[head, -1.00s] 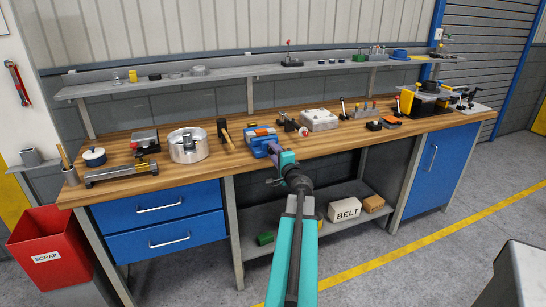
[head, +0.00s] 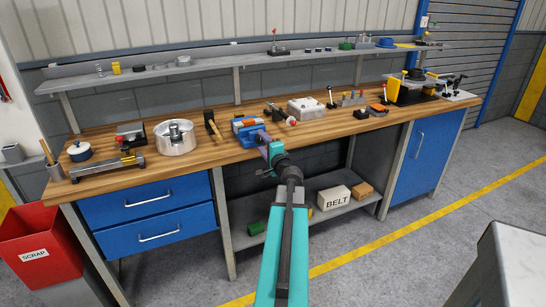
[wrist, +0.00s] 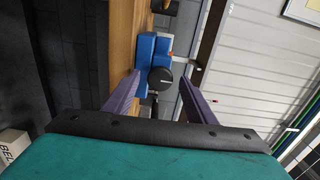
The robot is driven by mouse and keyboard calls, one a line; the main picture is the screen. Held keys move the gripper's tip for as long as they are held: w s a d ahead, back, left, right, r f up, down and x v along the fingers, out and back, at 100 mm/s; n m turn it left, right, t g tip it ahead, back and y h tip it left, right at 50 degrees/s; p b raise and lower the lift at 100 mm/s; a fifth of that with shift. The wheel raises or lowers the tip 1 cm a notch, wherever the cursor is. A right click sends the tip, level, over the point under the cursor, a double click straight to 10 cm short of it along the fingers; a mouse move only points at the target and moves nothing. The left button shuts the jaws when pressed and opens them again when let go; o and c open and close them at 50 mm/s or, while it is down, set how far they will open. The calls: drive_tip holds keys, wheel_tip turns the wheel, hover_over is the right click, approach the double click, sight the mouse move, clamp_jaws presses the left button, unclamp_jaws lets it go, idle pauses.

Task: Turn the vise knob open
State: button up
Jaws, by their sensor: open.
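The blue vise (head: 247,127) sits near the front edge of the wooden bench, and it also shows in the wrist view (wrist: 146,50). Its dark round knob (wrist: 160,79) faces my wrist camera, with a thin bar below it. My gripper (wrist: 160,100) is open. Its two purple fingers stand to the left and right of the knob in the picture, with gaps between. I cannot tell whether the fingertips reach the knob's depth. In the head view my gripper (head: 262,136) is just in front of the vise and hides the knob.
On the bench (head: 200,160), a hammer (head: 213,125) and a silver pot (head: 175,138) stand left of the vise. A dark tool with a red end (head: 280,114) and a white box (head: 306,108) stand right. A lower shelf holds a BELT box (head: 333,197).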

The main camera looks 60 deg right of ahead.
drive_tip(key=p+v, duration=0.1)
drive_tip(key=v, duration=0.6)
drive_tip(key=shift+s+a, duration=0.2)
drive_tip(key=p, duration=0.3)
drive_tip(key=shift+s+a+p, duration=0.15)
drive_tip(key=shift+p, duration=0.15)
drive_tip(key=p+v, duration=0.2)
drive_tip(key=p, duration=0.7)
drive_tip(key=shift+r, duration=0.15)
drive_tip(key=shift+p+v, duration=0.95)
drive_tip(key=shift+v, duration=0.55)
